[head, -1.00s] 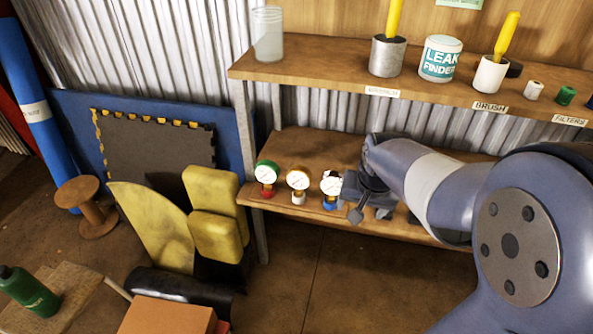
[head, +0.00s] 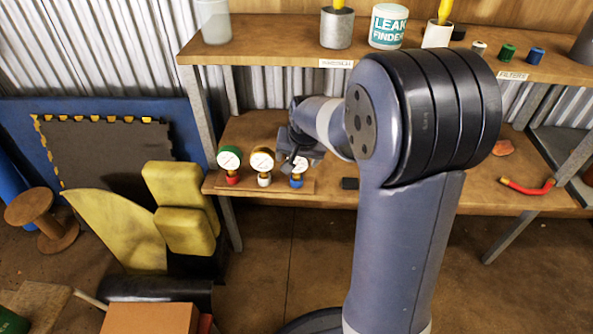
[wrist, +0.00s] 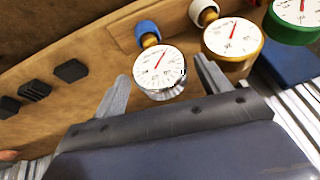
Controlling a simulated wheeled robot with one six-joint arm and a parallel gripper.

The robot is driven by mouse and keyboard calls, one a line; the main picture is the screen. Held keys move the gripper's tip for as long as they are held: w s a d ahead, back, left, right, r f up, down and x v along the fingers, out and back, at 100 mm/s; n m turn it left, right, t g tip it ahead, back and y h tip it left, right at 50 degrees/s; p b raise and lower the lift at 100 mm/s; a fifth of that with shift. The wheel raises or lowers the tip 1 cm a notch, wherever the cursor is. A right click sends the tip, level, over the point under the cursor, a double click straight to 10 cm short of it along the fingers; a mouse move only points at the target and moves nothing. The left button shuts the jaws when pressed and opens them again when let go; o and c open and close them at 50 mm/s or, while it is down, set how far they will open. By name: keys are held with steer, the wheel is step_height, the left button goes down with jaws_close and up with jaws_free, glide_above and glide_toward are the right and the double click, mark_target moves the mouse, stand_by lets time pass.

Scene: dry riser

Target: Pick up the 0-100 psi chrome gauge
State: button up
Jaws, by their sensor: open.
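The chrome gauge (head: 300,164), with a white dial and a blue fitting (head: 297,182), is the rightmost of three gauges on a wooden board on the lower shelf. My gripper (head: 305,150) partly covers it in the head view. In the wrist view the chrome gauge (wrist: 160,68) lies between the tips of my open gripper (wrist: 161,74). I see no firm contact. The dial's numbers are too small to read.
A brass gauge (wrist: 233,38) with a white fitting sits close beside it, then a green gauge (head: 229,159) with a red fitting. Dark blocks (wrist: 71,70) lie on the shelf on the other side. The upper shelf (head: 270,53) overhangs behind. A red hose (head: 527,187) lies far right.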

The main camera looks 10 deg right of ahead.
mark_target(298, 160)
steer(key=b+x, duration=0.1)
steer(key=x, duration=0.2)
steer(key=shift+d, duration=0.1)
